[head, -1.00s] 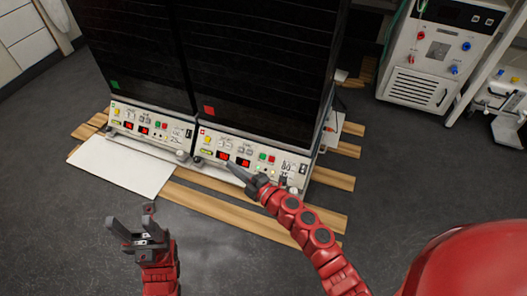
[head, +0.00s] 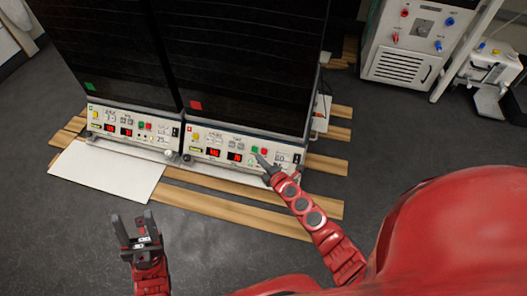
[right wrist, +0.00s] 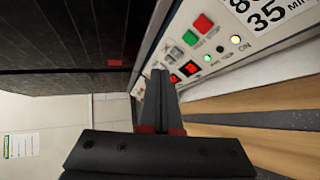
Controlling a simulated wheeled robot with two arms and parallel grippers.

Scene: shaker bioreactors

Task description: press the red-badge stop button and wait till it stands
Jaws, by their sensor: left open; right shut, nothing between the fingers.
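The right shaker cabinet carries a red badge (head: 195,105), which also shows in the right wrist view (right wrist: 115,63). Its control panel (head: 212,140) has lit red displays, a green button (head: 254,149) and a red button (head: 264,152). In the right wrist view the red button (right wrist: 202,24) and green button (right wrist: 190,38) are unobstructed. My right gripper (head: 258,157) is shut and empty, its tip just in front of the panel by these buttons; I cannot tell whether it touches. My left gripper (head: 133,226) is open and empty, low over the floor.
The left cabinet has a green badge (head: 90,86) and a similar panel (head: 133,126). A white board (head: 105,172) lies before it on the wooden slats (head: 225,208). A white unit (head: 405,45) stands at back right. Floor in front is clear.

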